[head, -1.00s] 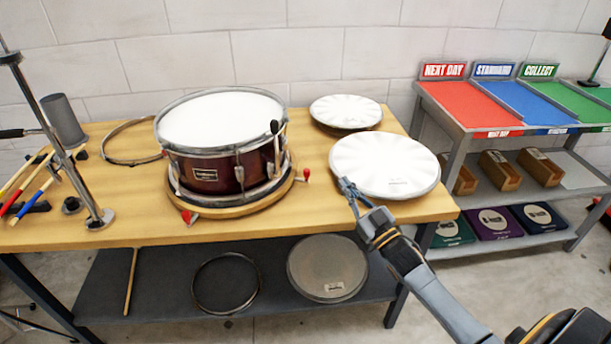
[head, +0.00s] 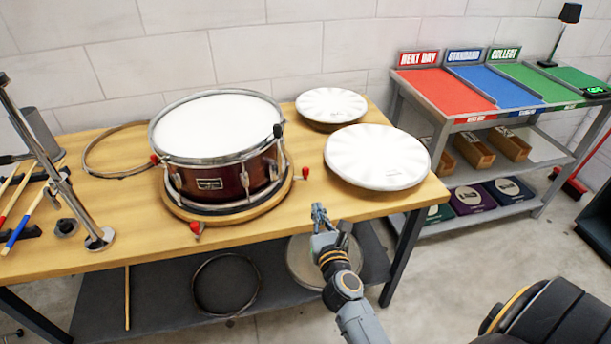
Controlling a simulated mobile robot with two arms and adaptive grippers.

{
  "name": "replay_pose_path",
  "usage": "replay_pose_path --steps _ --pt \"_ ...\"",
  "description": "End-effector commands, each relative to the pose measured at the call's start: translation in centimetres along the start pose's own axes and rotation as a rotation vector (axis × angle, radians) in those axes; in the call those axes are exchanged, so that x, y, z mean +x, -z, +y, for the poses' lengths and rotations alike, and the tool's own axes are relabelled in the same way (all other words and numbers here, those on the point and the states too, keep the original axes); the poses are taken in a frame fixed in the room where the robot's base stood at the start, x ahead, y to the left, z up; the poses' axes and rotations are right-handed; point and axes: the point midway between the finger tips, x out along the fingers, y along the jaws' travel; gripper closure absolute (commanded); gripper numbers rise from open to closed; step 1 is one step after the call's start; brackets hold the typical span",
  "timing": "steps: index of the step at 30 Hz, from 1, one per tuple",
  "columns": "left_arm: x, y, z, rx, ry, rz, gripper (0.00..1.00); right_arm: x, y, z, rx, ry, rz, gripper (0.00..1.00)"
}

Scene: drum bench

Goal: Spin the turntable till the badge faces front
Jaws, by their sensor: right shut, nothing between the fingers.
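A dark red snare drum (head: 240,178) with a white head and chrome hoops sits on a round wooden turntable (head: 240,213) on the bench. The turntable has red knobs (head: 305,172) around its rim. The drum's dark badge (head: 210,184) shows on its near side, a little left of the drum's middle. My right gripper (head: 319,212) is shut and empty in front of the bench's near edge, right of the turntable and apart from it. My left gripper is not in view.
White drumheads (head: 378,157) lie right of the drum on the wooden bench (head: 130,238). A metal stand (head: 65,190) and drumsticks (head: 22,217) are at the left. A hoop (head: 92,163) lies behind them. A shelf unit with coloured lanes (head: 445,92) stands at the right.

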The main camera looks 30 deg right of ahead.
Motion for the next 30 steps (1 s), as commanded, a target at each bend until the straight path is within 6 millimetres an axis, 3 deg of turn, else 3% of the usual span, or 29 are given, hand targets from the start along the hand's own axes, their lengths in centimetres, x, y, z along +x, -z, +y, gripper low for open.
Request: replay_pose_path --steps 5,21,30 --pt "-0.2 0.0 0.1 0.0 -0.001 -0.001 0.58 1.7 -0.1 0.1 0.014 -0.001 0.0 1.0" --pt "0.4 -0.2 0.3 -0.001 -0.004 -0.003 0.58 12.2 0.1 0.0 0.01 -0.001 0.0 1.0" --pt "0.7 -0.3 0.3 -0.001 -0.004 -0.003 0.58 13.9 0.1 0.0 0.009 0.0 0.001 1.0"
